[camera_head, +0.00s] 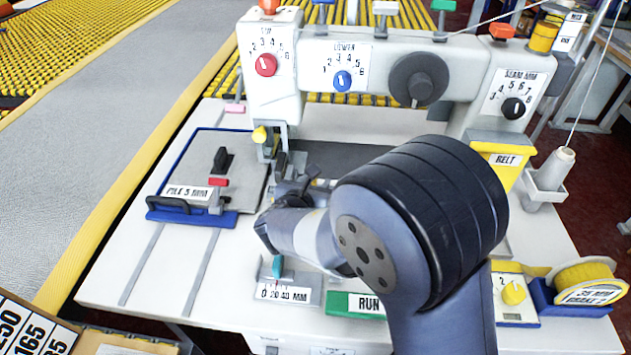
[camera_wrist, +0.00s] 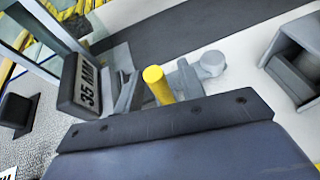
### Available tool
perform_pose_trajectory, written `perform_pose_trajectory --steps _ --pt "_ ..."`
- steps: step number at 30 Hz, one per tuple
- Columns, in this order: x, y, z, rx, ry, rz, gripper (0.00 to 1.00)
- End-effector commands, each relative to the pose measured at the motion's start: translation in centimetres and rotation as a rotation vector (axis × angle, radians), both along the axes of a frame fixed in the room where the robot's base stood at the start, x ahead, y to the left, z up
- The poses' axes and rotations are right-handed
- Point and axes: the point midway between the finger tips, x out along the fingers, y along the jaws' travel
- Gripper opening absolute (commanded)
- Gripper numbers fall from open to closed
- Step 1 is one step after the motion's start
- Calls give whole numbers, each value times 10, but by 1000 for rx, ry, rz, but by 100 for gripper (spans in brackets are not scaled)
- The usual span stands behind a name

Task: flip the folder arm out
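In the wrist view a dark block labelled 35 MM (camera_wrist: 85,85) stands left of a yellow upright peg (camera_wrist: 158,84). Grey pieces flank the peg closely, and they look like the fingers of my gripper (camera_wrist: 160,88). Whether they touch the peg is unclear. In the head view my gripper (camera_head: 287,186) is low beside the sewing head, left of my wrist. The folder arm is mostly hidden there by my own arm. A grey box-like part (camera_wrist: 296,62) sits at the right of the wrist view.
The sewing machine (camera_head: 330,75) with dials stands behind. A blue-edged plate labelled PILE 5 MM (camera_head: 190,193) lies to the left. The table's left front (camera_head: 160,285) is clear.

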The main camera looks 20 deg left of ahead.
Motion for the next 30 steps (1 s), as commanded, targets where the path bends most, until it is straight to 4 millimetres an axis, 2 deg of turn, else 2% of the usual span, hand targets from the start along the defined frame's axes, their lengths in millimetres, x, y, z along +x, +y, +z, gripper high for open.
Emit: perform_pose_trajectory --steps 4,14,27,30 --pt "11 1 -5 0 0 -1 38" --pt "14 1 -5 0 0 0 37" --pt "13 1 -5 0 0 0 1" --pt "13 1 -5 0 0 0 0"
